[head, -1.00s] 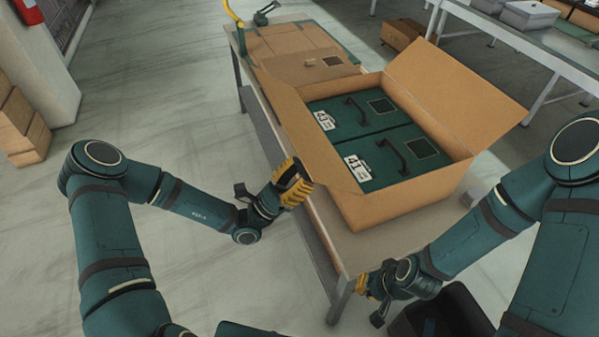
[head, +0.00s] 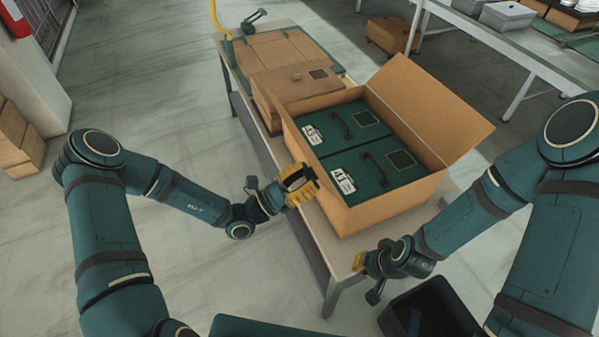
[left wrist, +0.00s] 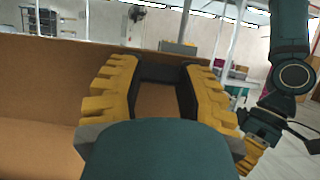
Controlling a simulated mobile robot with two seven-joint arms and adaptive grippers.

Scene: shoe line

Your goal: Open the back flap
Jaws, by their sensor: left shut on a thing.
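An open cardboard carton (head: 395,206) stands on a workbench. It holds two dark green boxes (head: 345,130) with black handles and white labels. A wide flap (head: 430,105) stands up and leans outward along its far right side. My left gripper (head: 303,183) is at the carton's left side, near its front left corner. In the left wrist view its yellow fingers (left wrist: 158,95) have brown cardboard (left wrist: 40,90) behind and between them. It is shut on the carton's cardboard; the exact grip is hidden. My right gripper (head: 362,264) is low at the bench's near end, apart from the carton.
A closed brown case (head: 290,84) and flat cardboard (head: 270,52) lie at the back of the bench (head: 320,236). A dark bin (head: 430,312) is at the front right. Another table (head: 500,55) with grey boxes stands at the far right.

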